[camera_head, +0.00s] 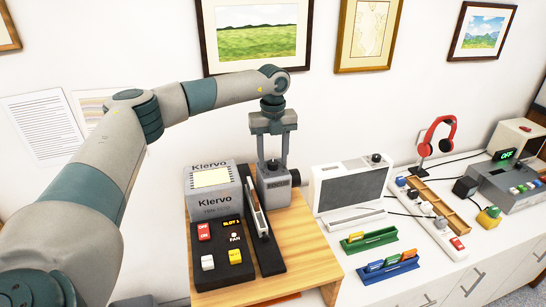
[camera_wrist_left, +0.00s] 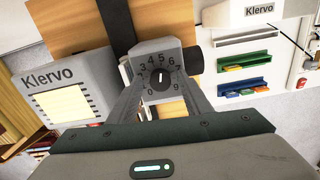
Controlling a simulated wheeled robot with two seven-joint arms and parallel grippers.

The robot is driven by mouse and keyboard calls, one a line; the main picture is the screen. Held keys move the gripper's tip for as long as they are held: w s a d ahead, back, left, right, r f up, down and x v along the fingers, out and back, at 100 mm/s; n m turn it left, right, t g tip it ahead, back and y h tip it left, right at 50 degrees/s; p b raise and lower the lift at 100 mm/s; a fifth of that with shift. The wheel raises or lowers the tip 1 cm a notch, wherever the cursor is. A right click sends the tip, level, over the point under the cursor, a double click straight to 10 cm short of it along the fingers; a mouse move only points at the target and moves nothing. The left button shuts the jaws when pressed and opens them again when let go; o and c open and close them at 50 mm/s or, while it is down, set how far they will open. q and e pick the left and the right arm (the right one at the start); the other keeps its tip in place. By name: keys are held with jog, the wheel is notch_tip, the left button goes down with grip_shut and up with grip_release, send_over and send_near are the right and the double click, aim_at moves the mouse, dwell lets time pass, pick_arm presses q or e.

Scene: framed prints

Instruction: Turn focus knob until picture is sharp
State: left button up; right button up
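A grey block labelled FOCUS (camera_head: 276,187) stands on the wooden stand, with a dark round knob (camera_head: 272,163) on top. In the left wrist view the knob (camera_wrist_left: 160,79) sits inside a ring of digits. My right gripper is not in view.
A black control panel (camera_head: 222,258) with a red switch and white and yellow buttons lies in front of the projector. A white Klervo box (camera_head: 349,187), green and blue racks (camera_head: 369,240) and a power strip stand to the right. Framed prints (camera_head: 258,38) hang behind.

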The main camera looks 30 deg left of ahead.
pick_arm(q)
jog(key=c, duration=1)
jog(key=shift+f+m+b, duration=0.15)
jog(key=shift+m+b, duration=0.25)
jog(key=shift+b, duration=0.1)
jog(key=shift+m+b, duration=0.65)
jog(key=shift+m, duration=0.15)
jog(key=m+b, duration=0.1)
jog(key=m, duration=0.1)
jog(key=shift+m, duration=0.3)
jog(key=shift+r, duration=0.2)
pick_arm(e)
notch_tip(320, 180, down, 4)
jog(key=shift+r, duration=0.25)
pick_arm(q)
jog(key=o, duration=1.1)
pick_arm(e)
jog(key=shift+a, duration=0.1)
